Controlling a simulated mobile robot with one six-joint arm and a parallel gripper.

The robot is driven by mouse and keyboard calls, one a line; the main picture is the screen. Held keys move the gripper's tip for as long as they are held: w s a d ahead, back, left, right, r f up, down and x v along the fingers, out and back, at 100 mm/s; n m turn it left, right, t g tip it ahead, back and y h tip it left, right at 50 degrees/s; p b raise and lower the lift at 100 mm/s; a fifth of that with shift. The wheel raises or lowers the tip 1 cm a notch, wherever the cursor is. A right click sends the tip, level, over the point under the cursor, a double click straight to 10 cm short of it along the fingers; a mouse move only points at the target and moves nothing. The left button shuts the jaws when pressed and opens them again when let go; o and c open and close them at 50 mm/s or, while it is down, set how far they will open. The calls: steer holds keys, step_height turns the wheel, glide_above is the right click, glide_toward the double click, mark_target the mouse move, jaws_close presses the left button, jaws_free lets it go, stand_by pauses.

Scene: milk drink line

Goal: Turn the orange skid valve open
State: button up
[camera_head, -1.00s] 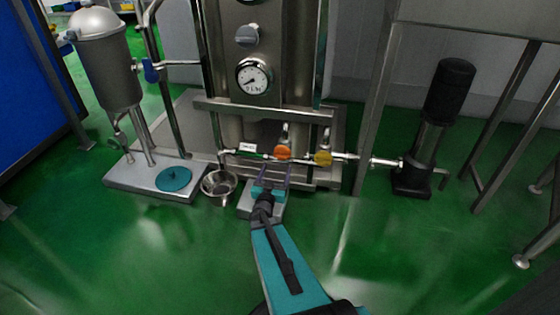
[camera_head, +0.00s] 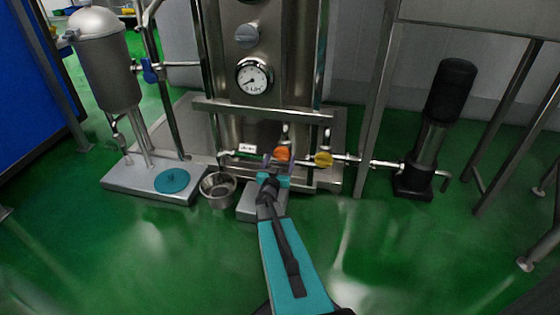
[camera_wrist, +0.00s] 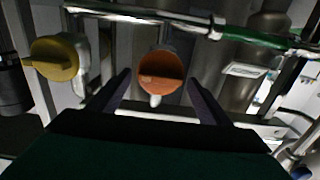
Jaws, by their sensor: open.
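The orange valve (camera_head: 282,153) is a round knob with a raised ridge, low on the front of the steel skid. In the wrist view the orange valve (camera_wrist: 161,74) lies between my two open fingers, a little beyond their tips. Its ridge looks roughly level in that view. My gripper (camera_head: 277,164) is open and holds nothing. In the wrist view my gripper (camera_wrist: 160,85) shows a dark finger on each side of the knob, with gaps to both sides. I cannot tell how deep the knob sits between the fingers.
A yellow valve (camera_head: 323,159) sits right of the orange one; it shows at left in the wrist view (camera_wrist: 54,59). A metal pot (camera_head: 218,190) and a blue lid (camera_head: 172,181) are to the left. A black pump (camera_head: 438,125) stands to the right. A steel bar (camera_head: 263,112) crosses above the valves.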

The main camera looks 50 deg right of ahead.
steer(key=c, duration=0.9)
steer(key=shift+r+n+p, duration=0.15)
steer(key=shift+n+p, duration=0.35)
steer(key=shift+p, duration=0.65)
steer(key=n+p, duration=0.1)
steer(key=p, duration=0.1)
steer(key=shift+p, duration=0.3)
steer(key=n+p, duration=0.5)
steer(key=p, duration=0.2)
steer(key=shift+w, duration=0.1)
steer(key=shift+c, duration=0.2)
steer(key=n+p, duration=0.5)
steer(key=shift+w+n+p, duration=0.1)
steer(key=shift+n+p, duration=0.2)
steer(key=shift+p, duration=0.1)
steer(key=n+p, duration=0.3)
steer(key=n, duration=0.2)
steer(key=shift+f+p, duration=0.4)
steer(key=shift+a+n, duration=0.1)
steer(key=shift+n, duration=0.2)
